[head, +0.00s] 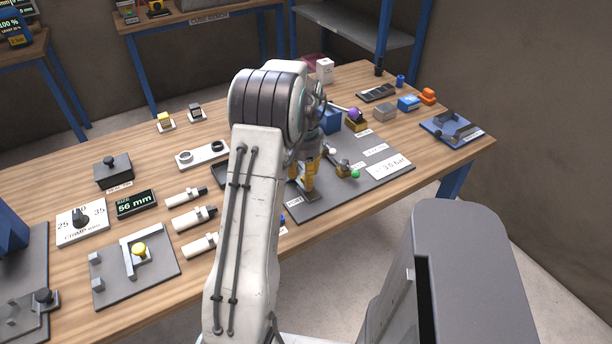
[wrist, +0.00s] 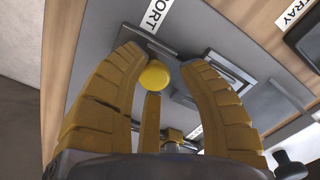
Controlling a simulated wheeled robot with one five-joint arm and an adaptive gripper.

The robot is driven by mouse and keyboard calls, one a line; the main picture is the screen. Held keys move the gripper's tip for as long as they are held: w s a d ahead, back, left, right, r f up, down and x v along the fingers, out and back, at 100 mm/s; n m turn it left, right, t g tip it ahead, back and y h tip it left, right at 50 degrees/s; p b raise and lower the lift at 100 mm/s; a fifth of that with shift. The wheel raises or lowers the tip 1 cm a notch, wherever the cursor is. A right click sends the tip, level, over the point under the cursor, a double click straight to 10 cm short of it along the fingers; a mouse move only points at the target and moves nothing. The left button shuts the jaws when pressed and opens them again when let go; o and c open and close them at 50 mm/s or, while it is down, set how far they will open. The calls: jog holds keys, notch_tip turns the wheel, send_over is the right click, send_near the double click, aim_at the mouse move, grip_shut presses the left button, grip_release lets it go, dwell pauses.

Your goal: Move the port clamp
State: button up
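My gripper (head: 308,180) is above the grey plate (head: 328,201) on the wooden bench, with its ochre fingers pointing down. An ochre upright bar stands below the knob in the picture. In the head view my arm and fingers hide the clamp.
A green ball (head: 355,174) on a small fitting is just right of my gripper. A blue block (head: 330,120) and a purple ball (head: 354,114) stand behind it. Several white cylinders lie to the left. A fixture with another yellow knob (head: 139,249) is at the front left.

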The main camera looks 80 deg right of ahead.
jog(key=o, duration=0.3)
jog(key=shift+r, duration=0.1)
notch_tip(320, 180, up, 12)
dwell(0.7)
dwell(0.7)
